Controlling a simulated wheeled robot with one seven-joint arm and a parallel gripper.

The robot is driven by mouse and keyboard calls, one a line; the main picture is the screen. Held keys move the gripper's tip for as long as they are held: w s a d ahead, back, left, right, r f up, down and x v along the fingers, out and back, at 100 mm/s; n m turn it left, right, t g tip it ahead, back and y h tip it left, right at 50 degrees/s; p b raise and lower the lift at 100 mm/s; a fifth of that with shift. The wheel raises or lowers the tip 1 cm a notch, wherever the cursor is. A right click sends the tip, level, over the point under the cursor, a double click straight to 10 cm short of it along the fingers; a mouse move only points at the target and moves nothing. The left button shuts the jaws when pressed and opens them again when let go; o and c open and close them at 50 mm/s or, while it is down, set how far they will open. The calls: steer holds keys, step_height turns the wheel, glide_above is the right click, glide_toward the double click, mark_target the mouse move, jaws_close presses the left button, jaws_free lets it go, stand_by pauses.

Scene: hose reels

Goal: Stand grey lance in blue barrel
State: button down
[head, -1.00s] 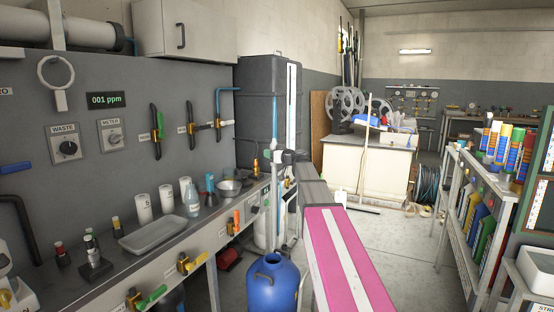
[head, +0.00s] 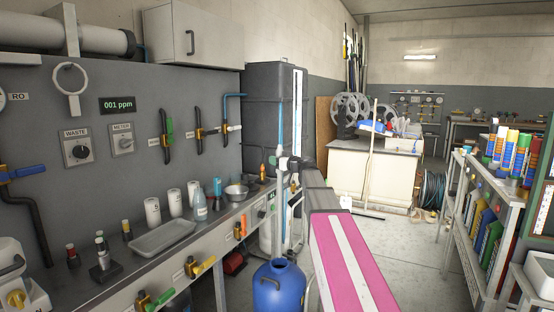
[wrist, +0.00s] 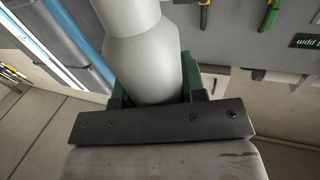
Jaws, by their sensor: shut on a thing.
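The blue barrel (head: 278,290) stands on the floor at the bottom centre of the head view, with its mouth upward. My gripper (head: 288,164) is above the barrel and shut on the grey lance (head: 282,205). The lance is a slim, upright pole, and its lower part reaches down to the barrel mouth. I cannot tell whether its foot is inside the mouth or just behind it. In the wrist view the lance (wrist: 146,62) shows as a thick grey tube with a wider part, between dark green fingers. The barrel is not in the wrist view.
A counter with a grey tray (head: 163,238), white cups (head: 153,211) and valves runs along the left wall. A shelf rack (head: 487,205) with bottles and binders stands at the right. A white cabinet (head: 371,172) stands behind.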

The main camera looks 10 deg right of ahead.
step_height(320, 180, down, 42)
steer(key=shift+f, duration=0.25)
stand_by(4.4)
steer(key=c, duration=0.6)
jaws_free()
steer(key=v, duration=1.1)
